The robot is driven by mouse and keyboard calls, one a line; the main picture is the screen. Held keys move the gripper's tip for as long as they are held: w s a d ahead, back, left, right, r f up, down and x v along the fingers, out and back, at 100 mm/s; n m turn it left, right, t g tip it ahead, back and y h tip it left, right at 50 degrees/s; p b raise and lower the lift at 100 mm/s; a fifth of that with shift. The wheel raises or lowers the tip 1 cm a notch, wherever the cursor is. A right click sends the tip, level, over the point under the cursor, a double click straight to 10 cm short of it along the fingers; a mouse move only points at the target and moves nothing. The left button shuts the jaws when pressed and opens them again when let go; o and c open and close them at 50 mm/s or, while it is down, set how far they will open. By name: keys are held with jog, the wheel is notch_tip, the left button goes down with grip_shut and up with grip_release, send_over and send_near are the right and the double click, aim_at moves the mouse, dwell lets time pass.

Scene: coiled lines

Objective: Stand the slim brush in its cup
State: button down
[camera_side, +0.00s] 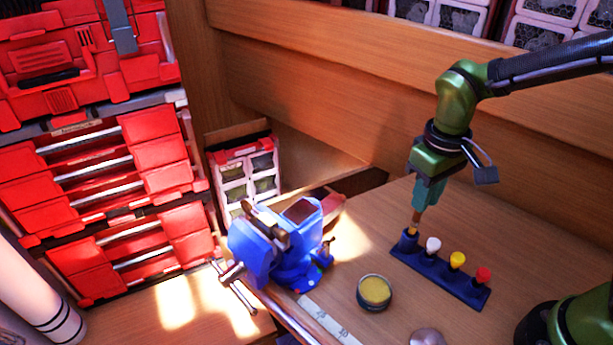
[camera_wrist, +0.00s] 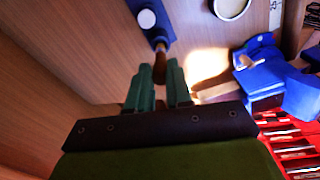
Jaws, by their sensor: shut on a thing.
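My gripper (camera_side: 424,204) is teal-fingered, points down and is shut on the slim brush (camera_side: 416,219), a short brown and orange piece showing below the fingers. The brush is close to upright, slightly tilted. Its lower end meets the mouth of the dark blue cup (camera_side: 406,243) at the left end of a blue rack (camera_side: 436,272); how far it is inside I cannot tell. In the wrist view the brush (camera_wrist: 160,64) shows beyond the fingertips (camera_wrist: 159,74), in line with the cup (camera_wrist: 159,38). The fingers hide its upper part.
The rack also holds white (camera_side: 433,244), yellow (camera_side: 457,259) and red (camera_side: 483,274) topped pieces. A round tin (camera_side: 374,291) and a white strip (camera_side: 328,320) lie in front. A blue vise (camera_side: 262,252) stands left at the bench edge. Wooden boards (camera_side: 400,90) close off the back.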

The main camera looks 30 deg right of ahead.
aim_at(418, 221)
jog(key=shift+f, duration=0.2)
jog(key=shift+f, duration=2.25)
jog(key=shift+f, duration=0.15)
jog(key=c, duration=1)
grip_release()
jog(key=shift+o, duration=0.2)
jog(key=shift+r, duration=3)
notch_tip(418, 221, up, 17)
